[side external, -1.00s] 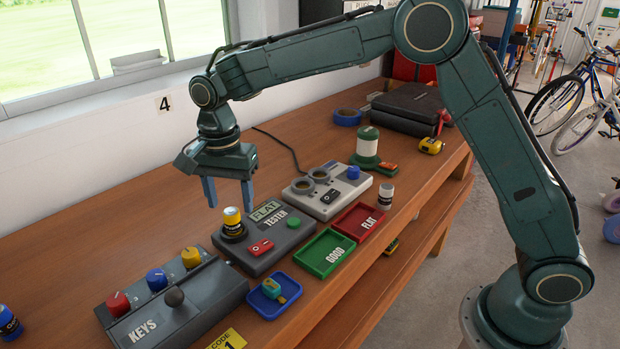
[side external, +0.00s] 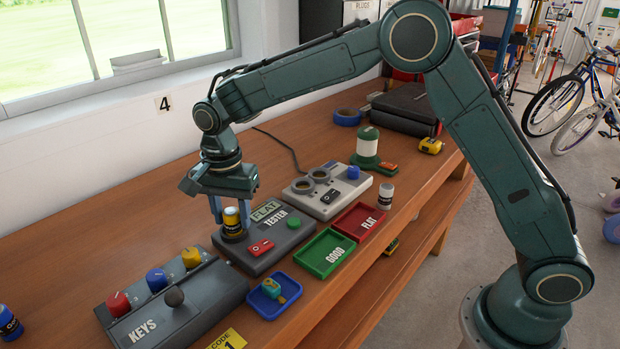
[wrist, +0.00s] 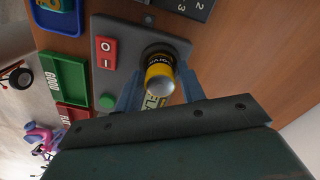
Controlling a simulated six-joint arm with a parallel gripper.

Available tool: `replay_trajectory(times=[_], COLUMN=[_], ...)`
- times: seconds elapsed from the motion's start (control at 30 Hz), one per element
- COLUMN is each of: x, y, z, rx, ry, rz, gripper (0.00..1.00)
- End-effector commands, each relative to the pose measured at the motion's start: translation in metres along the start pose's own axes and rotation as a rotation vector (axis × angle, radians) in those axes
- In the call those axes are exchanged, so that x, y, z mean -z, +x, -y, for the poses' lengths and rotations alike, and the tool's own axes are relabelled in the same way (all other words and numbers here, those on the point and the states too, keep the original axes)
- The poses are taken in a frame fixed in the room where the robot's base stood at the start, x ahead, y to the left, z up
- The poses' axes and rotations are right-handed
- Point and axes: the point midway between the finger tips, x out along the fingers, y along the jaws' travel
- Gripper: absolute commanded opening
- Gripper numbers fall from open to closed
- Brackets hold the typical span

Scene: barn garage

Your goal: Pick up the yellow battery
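The yellow battery (side external: 232,219), with a dark band and a silver top, stands upright in the round socket of the grey tester (side external: 282,236). The tester's display reads FLAT. My gripper (side external: 231,213) is open and points down, with one finger on each side of the battery's upper part. In the wrist view the yellow battery (wrist: 160,77) shows between the two blue-grey fingers, and a gap seems to remain beside it. Whether either finger touches it I cannot tell. The battery's lower end is hidden in the socket.
A green GOOD tray (side external: 324,270) and a red FLAT tray (side external: 340,218) lie right of the tester. The KEYS box (side external: 215,287) with coloured knobs is in front. A grey charger (side external: 300,202) stands behind. Bare tabletop (side external: 90,235) lies to the left.

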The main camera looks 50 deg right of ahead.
Motion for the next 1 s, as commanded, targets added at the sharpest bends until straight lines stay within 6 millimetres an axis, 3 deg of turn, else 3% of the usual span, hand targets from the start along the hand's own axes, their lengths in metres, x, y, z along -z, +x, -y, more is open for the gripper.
replay_trajectory(times=[0.03,0.2,0.67,1.0], x=[0.000,0.000,0.000,0.000], y=[0.000,-0.001,-0.010,-0.058], z=[0.000,0.000,0.001,0.001], rx=[0.000,0.001,0.003,0.006], ry=[0.000,0.000,0.000,0.000], rz=[0.000,0.000,-0.001,-0.001], gripper=[0.29,0.00,0.00,0.00])
